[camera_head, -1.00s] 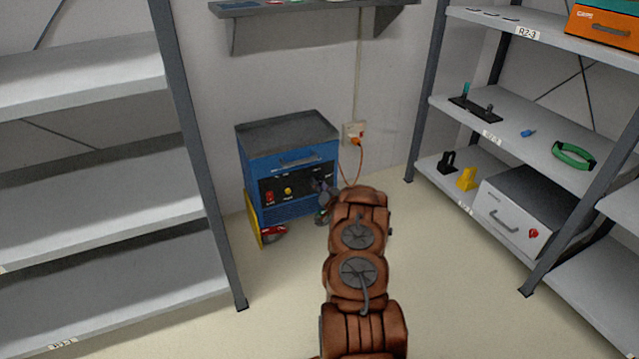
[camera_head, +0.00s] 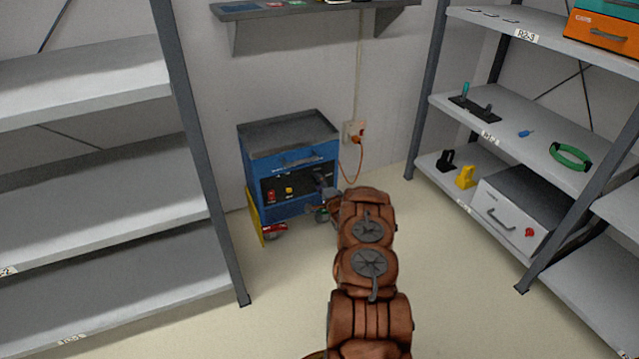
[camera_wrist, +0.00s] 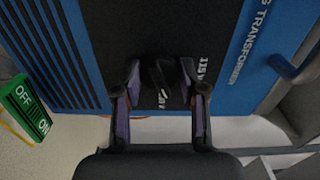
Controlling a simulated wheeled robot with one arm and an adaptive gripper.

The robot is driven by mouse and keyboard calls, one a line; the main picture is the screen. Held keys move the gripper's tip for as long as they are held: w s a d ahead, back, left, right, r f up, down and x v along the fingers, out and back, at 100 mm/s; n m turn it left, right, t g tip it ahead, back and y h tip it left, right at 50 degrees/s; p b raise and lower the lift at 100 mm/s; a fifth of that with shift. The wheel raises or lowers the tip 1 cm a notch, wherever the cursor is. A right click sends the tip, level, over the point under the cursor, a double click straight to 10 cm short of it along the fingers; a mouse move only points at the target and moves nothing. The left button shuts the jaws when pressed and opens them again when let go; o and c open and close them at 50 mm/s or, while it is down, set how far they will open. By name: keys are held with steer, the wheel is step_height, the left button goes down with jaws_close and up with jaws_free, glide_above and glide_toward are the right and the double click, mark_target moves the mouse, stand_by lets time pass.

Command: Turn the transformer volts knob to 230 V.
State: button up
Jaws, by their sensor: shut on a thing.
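The blue transformer cart (camera_head: 290,160) stands against the back wall with a black front panel. In the wrist view its panel (camera_wrist: 100,35) is turned sideways, with "TRANSFORMER" lettering on the blue edge at right. The black volts knob (camera_wrist: 160,75) sits between the two purple-sided fingers of my gripper (camera_wrist: 161,78), which is shut on it. A white "115V" label is just right of the right finger. A pale mark shows at the knob's lower end; other labels are hidden or unreadable. In the head view my gripper (camera_head: 323,184) is at the panel's right side and hides the knob.
A red control (camera_head: 271,196) and a yellow control (camera_head: 289,190) are left on the panel. An orange cord runs to the wall socket (camera_head: 354,133). Shelves stand left (camera_head: 110,150) and right (camera_head: 520,130). A green OFF/ON sign (camera_wrist: 25,108) is at the wrist view's left.

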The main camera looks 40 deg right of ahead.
steer(key=shift+d+r+m, duration=0.1)
steer(key=shift+m, duration=2)
steer(key=o, duration=1.1)
steer(key=shift+o, duration=0.2)
steer(key=shift+s, duration=0.15)
steer(key=v, duration=1.1)
steer(key=shift+s, duration=0.35)
steer(key=shift+p, duration=0.3)
